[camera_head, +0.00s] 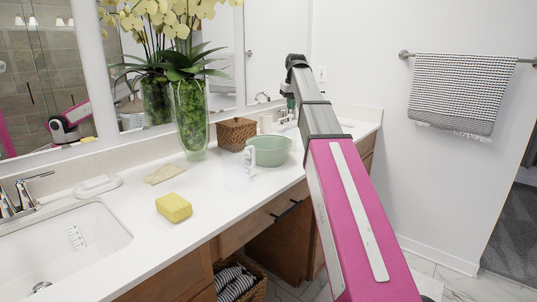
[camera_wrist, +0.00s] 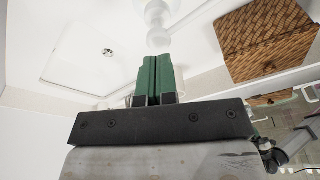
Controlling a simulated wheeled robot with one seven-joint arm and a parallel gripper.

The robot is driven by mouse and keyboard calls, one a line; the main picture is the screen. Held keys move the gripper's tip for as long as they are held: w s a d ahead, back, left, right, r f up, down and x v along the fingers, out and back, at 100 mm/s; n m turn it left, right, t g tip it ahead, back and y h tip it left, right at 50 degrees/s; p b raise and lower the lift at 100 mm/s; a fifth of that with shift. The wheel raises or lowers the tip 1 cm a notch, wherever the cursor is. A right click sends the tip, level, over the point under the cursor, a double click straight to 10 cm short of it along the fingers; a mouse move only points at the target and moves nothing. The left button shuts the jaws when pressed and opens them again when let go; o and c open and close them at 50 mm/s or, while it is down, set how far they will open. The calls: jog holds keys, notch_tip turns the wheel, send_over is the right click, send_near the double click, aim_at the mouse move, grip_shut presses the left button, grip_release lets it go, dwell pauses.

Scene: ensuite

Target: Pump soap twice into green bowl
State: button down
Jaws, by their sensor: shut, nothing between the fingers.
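The green bowl (camera_head: 272,151) stands on the white counter, left of my arm in the head view. A pale, partly see-through bottle with a white upper part (camera_head: 249,158), which looks like the soap dispenser, stands just in front of the bowl's left side. My gripper (camera_head: 291,103) is beyond the bowl, above the far part of the counter, partly hidden by my arm. In the wrist view its green fingers (camera_wrist: 156,78) are shut and empty. A white rounded object (camera_wrist: 157,16) lies beyond the fingertips; I cannot tell whether it is the dispenser. The bowl is not clear in the wrist view.
A wicker box (camera_head: 236,134) and a tall plant vase (camera_head: 190,118) stand behind the bowl; the box also shows in the wrist view (camera_wrist: 265,40). A yellow sponge (camera_head: 174,207) lies nearer, beside the sink (camera_head: 60,245). A towel (camera_head: 454,92) hangs on the right wall.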

jog(key=shift+f, duration=0.3)
jog(key=shift+f, duration=1.5)
jog(key=shift+r, duration=1.75)
jog(key=shift+f, duration=0.45)
jog(key=shift+f, duration=1.25)
jog(key=shift+r, duration=1.7)
